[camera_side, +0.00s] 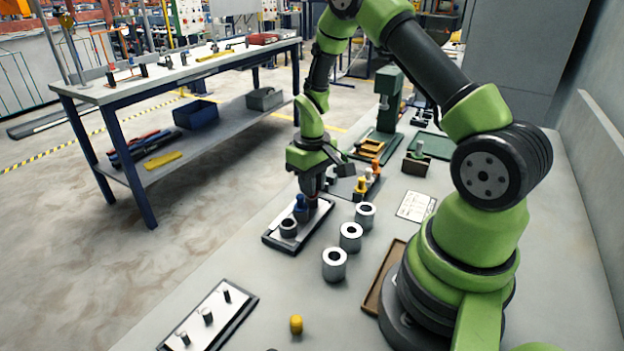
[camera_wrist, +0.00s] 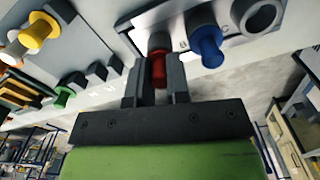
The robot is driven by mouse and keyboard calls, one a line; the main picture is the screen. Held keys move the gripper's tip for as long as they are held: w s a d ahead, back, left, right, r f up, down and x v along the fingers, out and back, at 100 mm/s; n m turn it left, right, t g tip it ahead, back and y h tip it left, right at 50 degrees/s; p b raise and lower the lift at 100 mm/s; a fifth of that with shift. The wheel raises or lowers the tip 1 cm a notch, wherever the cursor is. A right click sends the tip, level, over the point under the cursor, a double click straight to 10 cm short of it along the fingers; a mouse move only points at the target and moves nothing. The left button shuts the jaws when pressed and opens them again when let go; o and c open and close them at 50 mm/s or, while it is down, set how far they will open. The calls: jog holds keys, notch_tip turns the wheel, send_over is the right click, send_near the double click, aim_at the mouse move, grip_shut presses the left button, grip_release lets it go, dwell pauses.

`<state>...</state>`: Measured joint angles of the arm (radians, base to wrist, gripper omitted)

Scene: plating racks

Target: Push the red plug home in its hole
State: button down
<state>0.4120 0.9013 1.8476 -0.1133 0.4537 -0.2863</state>
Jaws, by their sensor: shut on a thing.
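The red plug (camera_wrist: 158,70) is between the two fingers of my gripper (camera_wrist: 157,78) in the wrist view, and the gripper is shut on it. In the side view my gripper (camera_side: 314,186) points down over the far end of that plate and mostly hides the red plug. A blue plug (camera_wrist: 207,46) stands beside it, also visible in the side view (camera_side: 300,202). An empty grey ring (camera_side: 289,229) is at the plate's near end.
Several loose grey cylinders (camera_side: 334,264) stand right of the plate. Yellow and orange plugs (camera_side: 361,185) stand on a block behind. A yellow piece (camera_side: 296,324) and another plate with dark pins (camera_side: 213,313) are in front. The bench between them is clear.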

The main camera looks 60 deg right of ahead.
jog(key=shift+f, duration=0.2)
jog(key=shift+r, duration=0.1)
jog(key=shift+r, duration=1.2)
jog(key=shift+f, duration=1.2)
dwell(0.5)
jog(key=c, duration=1)
grip_release()
jog(key=shift+f, duration=0.1)
notch_tip(320, 180, up, 10)
